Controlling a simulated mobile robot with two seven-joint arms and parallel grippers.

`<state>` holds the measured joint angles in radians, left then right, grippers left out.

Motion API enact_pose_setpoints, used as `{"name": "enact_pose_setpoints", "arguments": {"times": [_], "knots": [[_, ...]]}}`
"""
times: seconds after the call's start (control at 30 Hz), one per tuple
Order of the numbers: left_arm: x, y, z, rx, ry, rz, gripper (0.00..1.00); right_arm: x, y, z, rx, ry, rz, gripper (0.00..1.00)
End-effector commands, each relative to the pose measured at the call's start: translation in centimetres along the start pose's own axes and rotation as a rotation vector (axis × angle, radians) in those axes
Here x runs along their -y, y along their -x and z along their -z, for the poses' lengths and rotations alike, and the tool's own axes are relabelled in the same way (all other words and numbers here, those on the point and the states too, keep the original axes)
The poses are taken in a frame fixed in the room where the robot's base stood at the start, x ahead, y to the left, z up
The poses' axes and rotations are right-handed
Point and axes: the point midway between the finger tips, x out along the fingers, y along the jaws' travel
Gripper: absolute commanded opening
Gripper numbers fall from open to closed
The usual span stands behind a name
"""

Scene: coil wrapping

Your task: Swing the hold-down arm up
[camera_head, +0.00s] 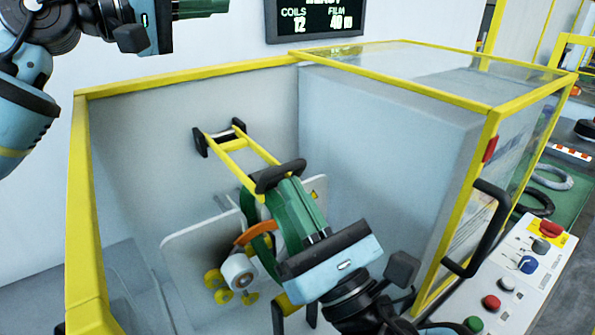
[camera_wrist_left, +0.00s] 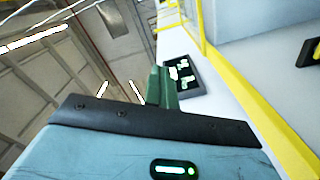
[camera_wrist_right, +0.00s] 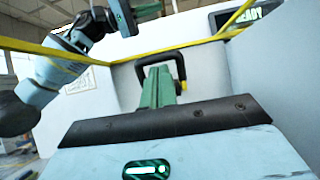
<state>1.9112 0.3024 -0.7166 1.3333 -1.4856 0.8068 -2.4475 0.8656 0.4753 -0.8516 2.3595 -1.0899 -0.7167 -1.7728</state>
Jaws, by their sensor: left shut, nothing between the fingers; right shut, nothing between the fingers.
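The yellow hold-down arm (camera_head: 250,158) is hinged at black brackets on the machine's back wall and slopes down toward me. Its black handle (camera_head: 278,177) is at the near end and also shows in the right wrist view (camera_wrist_right: 181,66). My right gripper (camera_head: 286,190) is shut and empty, its green fingertips right at the handle. In the right wrist view the fingers (camera_wrist_right: 160,82) overlap the handle's frame; I cannot tell whether they touch it. My left gripper (camera_head: 205,8) is shut and empty, high at the top left, away from the arm; its fingers show in the left wrist view (camera_wrist_left: 162,84).
A yellow-edged enclosure (camera_head: 180,76) surrounds the work space. A clear door with a black handle (camera_head: 487,230) stands at the right. A button panel (camera_head: 515,275) is at lower right.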

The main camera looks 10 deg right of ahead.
Motion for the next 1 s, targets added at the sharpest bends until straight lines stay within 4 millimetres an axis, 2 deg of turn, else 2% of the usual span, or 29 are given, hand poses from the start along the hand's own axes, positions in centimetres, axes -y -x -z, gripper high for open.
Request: {"name": "enact_pose_setpoints", "arguments": {"times": [0.33, 0.6, 0.83, 1.0], "knots": [[0.0, 0.0, 0.0, 0.000, 0.000, 0.000, 0.00, -0.1, -0.9, -1.2, 0.003, -0.003, -0.001, 0.00], [0.0, 0.0, 0.0, 0.000, 0.000, 0.000, 0.01, -0.1, -0.9, -1.2, 0.001, -0.001, -0.001, 0.00], [0.0, 0.0, 0.0, 0.000, 0.000, 0.000, 0.31, -0.1, -0.9, -1.2, 0.001, -0.001, -0.001, 0.00], [0.0, 0.0, 0.0, 0.000, 0.000, 0.000, 0.32, -0.1, -0.8, -1.1, 0.001, 0.000, -0.001, 0.00]]}}
